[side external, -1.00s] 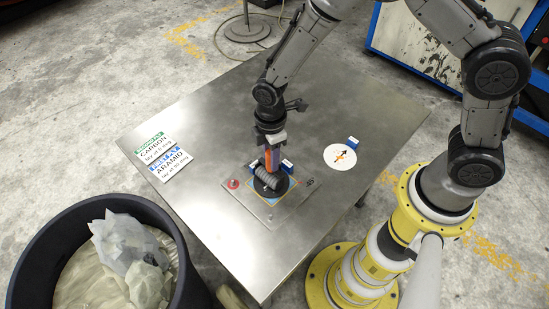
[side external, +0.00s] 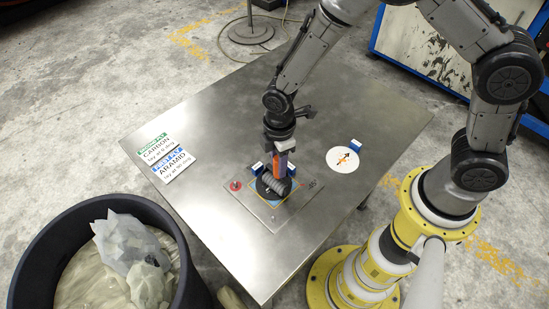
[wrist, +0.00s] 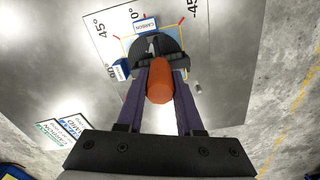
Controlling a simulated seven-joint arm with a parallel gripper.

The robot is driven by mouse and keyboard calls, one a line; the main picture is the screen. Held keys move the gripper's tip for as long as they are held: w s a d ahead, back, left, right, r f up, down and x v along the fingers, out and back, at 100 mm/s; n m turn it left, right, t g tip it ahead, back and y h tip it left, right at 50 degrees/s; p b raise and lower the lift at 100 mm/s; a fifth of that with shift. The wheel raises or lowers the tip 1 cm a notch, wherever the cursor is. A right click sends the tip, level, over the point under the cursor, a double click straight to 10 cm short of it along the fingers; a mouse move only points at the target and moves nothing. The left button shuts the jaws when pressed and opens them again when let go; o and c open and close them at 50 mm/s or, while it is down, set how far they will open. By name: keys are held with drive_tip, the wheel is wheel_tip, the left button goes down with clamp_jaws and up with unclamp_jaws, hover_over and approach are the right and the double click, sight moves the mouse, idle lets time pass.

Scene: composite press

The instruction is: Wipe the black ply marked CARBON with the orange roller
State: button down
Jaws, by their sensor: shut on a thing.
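My gripper (wrist: 158,88) is shut on the orange handle of the roller (wrist: 160,80), which stands upright between the fingers. In the side view the orange handle (side external: 282,166) shows below my gripper, with the dark ribbed roller head (side external: 273,184) over the ply stack. The black ply (wrist: 152,44) lies on the marked plate, and a blue tab reading CARBON (wrist: 146,26) sits at its edge. The roller head appears to be on the ply; the exact contact cannot be told. The head and fingers hide part of the ply.
A second blue tab (wrist: 120,70) sits beside the ply. A white disc (side external: 340,160) with a blue tab lies right. Label cards (side external: 168,160) lie left. A black bin (side external: 30,250) stands front left.

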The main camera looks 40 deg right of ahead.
drive_tip(key=shift+s, duration=0.45)
drive_tip(key=shift+r, duration=3.45)
